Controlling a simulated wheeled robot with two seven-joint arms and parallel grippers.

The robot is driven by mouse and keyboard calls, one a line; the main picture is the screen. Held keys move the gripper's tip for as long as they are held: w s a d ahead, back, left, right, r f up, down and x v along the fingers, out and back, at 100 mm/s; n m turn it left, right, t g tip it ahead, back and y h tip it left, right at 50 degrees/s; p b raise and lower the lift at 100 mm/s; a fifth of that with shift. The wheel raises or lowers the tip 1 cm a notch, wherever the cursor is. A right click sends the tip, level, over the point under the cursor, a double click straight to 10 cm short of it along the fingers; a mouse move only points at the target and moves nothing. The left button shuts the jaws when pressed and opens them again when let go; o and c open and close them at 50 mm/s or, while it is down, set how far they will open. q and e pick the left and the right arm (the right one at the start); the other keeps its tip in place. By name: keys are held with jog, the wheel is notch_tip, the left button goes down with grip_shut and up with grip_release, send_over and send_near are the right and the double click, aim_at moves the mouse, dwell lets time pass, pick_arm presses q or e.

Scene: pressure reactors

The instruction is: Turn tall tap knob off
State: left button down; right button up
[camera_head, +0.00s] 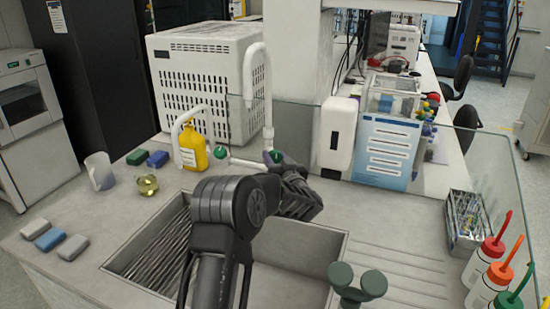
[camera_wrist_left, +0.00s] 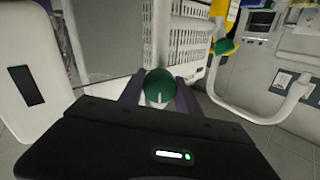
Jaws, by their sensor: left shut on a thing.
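The tall white tap (camera_head: 264,85) stands behind the sink, with its hooked spout curving over at the top. Its green knob (camera_head: 276,156) sits low at its base, partly hidden by my left gripper (camera_head: 275,161). In the left wrist view the round green knob (camera_wrist_left: 160,86) lies between the two fingers, and my left gripper (camera_wrist_left: 159,93) is shut on it. The tap's pipe (camera_wrist_left: 161,35) rises just behind the knob. A second green knob (camera_head: 220,152) is on the shorter white tap to the left. My right gripper is out of view.
The sink (camera_head: 285,295) lies under my left arm. A white dispenser (camera_head: 335,133) and glass panel are close right of the tap. Green twin nozzles (camera_head: 357,284) stand at the front.

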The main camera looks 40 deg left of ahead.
pick_arm(q)
jog(key=c, duration=0.9)
grip_release()
jog(key=shift+o, duration=0.2)
jog(key=shift+d, duration=0.1)
jog(key=shift+s+d+f, duration=0.1)
jog(key=shift+s+d, duration=0.1)
jog(key=shift+d, duration=0.1)
jog(key=b+v, duration=0.2)
jog(key=v, duration=0.5)
